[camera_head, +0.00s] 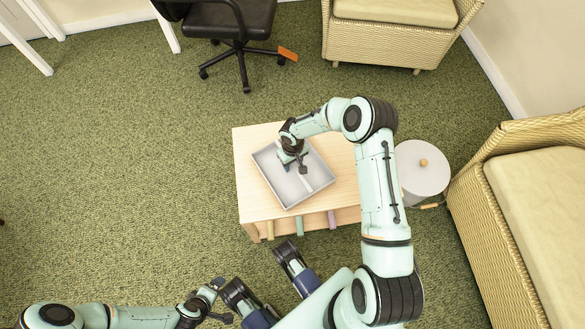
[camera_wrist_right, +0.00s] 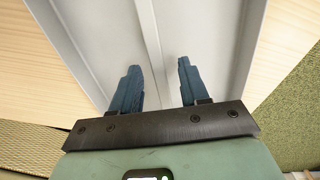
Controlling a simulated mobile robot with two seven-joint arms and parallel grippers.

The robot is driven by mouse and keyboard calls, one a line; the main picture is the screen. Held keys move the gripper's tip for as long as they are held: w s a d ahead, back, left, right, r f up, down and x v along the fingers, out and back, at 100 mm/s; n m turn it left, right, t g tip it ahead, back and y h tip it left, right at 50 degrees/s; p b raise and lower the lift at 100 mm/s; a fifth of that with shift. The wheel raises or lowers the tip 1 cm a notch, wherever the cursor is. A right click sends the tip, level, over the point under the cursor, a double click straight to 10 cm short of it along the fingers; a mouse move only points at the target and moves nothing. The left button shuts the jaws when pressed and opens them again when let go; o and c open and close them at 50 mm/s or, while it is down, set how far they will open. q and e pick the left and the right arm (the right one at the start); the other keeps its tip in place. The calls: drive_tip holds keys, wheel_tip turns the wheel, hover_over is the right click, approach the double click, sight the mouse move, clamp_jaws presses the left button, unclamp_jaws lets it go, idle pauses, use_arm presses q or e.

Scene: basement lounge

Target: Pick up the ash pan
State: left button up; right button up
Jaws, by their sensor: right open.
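The ash pan (camera_head: 289,192) is a shallow grey rectangular tray lying on a light wooden table (camera_head: 256,206). My right gripper (camera_head: 292,165) is over the pan's inside, and part of the pan is hidden beneath it. In the right wrist view the gripper (camera_wrist_right: 159,63) is open, with two blue fingers apart. A raised strip of the pan (camera_wrist_right: 148,35) runs between the fingers, and nothing is clamped. I cannot tell whether the fingertips touch the pan. My left gripper (camera_head: 216,292) is low in the head view, away from the table; its fingers are unclear.
A white lidded bin (camera_head: 422,170) stands right of the table. A wicker armchair (camera_head: 530,200) is at the right, another (camera_head: 390,38) at the top. A black office chair (camera_head: 240,40) is at the top. Green carpet (camera_head: 120,170) is clear on the left.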

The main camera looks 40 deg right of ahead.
clamp_jaws()
idle(1.3)
